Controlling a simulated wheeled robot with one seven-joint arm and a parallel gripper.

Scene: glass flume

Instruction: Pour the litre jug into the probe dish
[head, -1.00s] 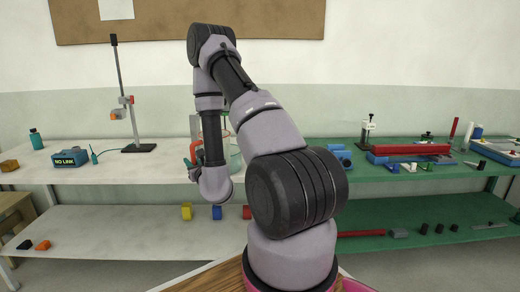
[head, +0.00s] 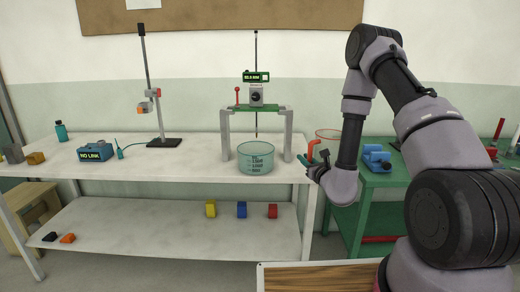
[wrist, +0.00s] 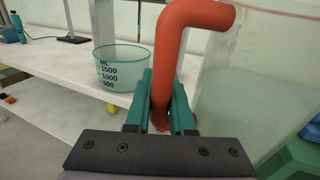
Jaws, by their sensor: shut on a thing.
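My gripper (wrist: 162,112) is shut on the red-orange handle of the litre jug (wrist: 240,85), a large clear vessel right of the fingers in the wrist view. In the head view the jug (head: 328,134) shows partly behind my arm, with my gripper (head: 314,162) at its handle. The probe dish (head: 256,164), a clear teal-rimmed bowl with volume marks, stands on the white bench, left of my gripper. It also shows in the wrist view (wrist: 121,72), left of the fingers and apart from the jug.
A green-topped stand (head: 266,109) with grey legs and a hanging probe rises behind the dish. A clamp stand (head: 164,142) and a blue "NO LINK" box (head: 96,151) are further left. The green bench (head: 378,178) is at the right. Bench around the dish's left is clear.

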